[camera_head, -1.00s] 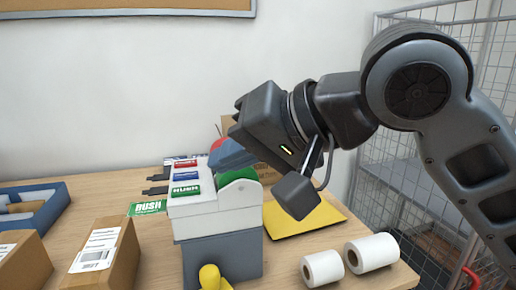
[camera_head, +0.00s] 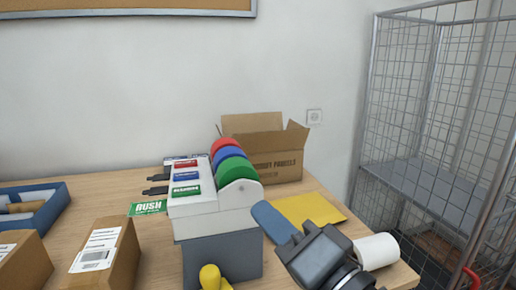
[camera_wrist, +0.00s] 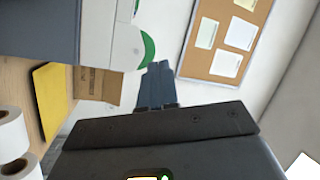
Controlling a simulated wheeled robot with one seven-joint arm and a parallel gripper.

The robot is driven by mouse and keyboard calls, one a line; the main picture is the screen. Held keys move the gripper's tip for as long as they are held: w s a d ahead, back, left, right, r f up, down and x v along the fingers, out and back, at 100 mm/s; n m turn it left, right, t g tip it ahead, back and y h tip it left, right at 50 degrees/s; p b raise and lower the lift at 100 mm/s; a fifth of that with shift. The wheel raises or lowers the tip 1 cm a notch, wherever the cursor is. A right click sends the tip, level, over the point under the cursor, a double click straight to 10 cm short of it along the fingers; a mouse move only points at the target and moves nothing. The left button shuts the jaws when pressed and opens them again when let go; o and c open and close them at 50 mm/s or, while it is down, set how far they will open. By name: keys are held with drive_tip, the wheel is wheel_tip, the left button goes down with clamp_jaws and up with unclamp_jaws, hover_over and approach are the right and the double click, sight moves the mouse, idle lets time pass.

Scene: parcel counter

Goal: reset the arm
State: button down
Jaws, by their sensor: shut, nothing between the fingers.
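My gripper (camera_head: 272,220) is low at the right of the label dispenser in the head view, with its blue fingers together and nothing between them. The shut fingers also show in the wrist view (camera_wrist: 158,85). The fingers overlap the left edge of the yellow envelope (camera_head: 312,208) in the head view; I cannot tell the height between them. Most of my arm is out of the head view, below its lower edge.
The label dispenser (camera_head: 212,203) with red, blue and green rolls stands on the table. An open carton (camera_head: 275,165) is behind it. A white roll (camera_head: 376,251) lies at the table's right. Brown parcels (camera_head: 105,255) and a blue tray (camera_head: 60,205) are left. A wire cage (camera_head: 420,130) stands right.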

drive_tip(key=s+d+f+m+h, duration=0.2)
drive_tip(key=s+d+f+h, duration=0.75)
drive_tip(key=s+f, duration=0.55)
drive_tip(key=s+d+f+n, duration=0.1)
drive_tip(key=s+d+n, duration=0.1)
drive_tip(key=s, duration=0.4)
drive_tip(key=s+d+f+n+g+h, duration=0.1)
drive_tip(key=s+d+n, duration=0.2)
drive_tip(key=s+d, duration=0.2)
drive_tip(key=s+d+f+n+h, duration=0.1)
drive_tip(key=s+d+n, duration=0.1)
drive_tip(key=s, duration=0.6)
drive_tip(key=shift+s+d+f+n, duration=0.3)
drive_tip(key=shift+d+f, duration=0.1)
drive_tip(key=shift+d, duration=0.3)
